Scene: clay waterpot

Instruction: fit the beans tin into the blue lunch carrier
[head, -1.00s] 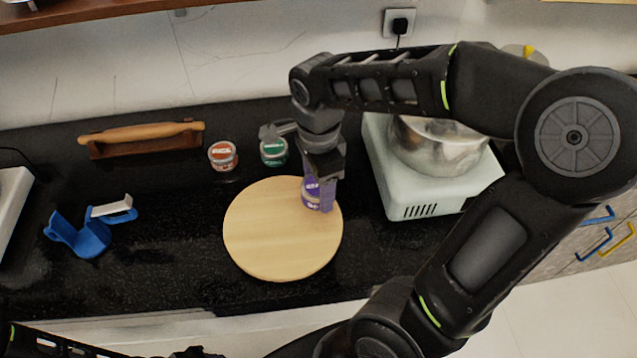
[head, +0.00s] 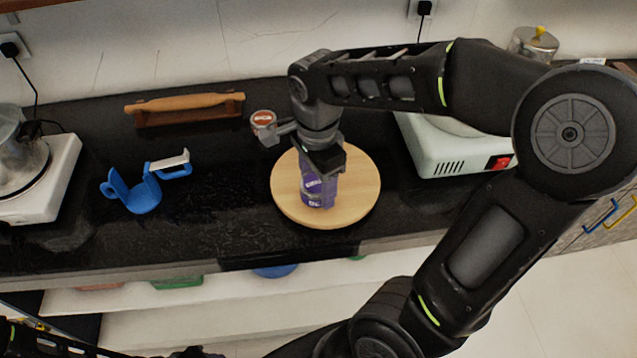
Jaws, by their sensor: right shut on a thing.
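My right gripper (head: 319,180) is shut on a purple tin (head: 318,193), taken here as the beans tin; its label is too small to read. The tin is upright over the round wooden board (head: 360,190); I cannot tell if it touches. The blue lunch carrier (head: 141,198) stands on the dark counter left of the board, apart from the tin. It has an open blue holder, a loop on its left side and a raised white-topped arm (head: 168,163) on its right. My left arm shows at the bottom left edge; its gripper (head: 195,352) is cut off and its jaws are unclear.
An orange-labelled tin (head: 263,122) stands behind the board. A rolling pin on a wooden stand (head: 185,107) lies at the back. White appliances stand at the left (head: 50,185) and right (head: 445,150). The counter between carrier and board is clear.

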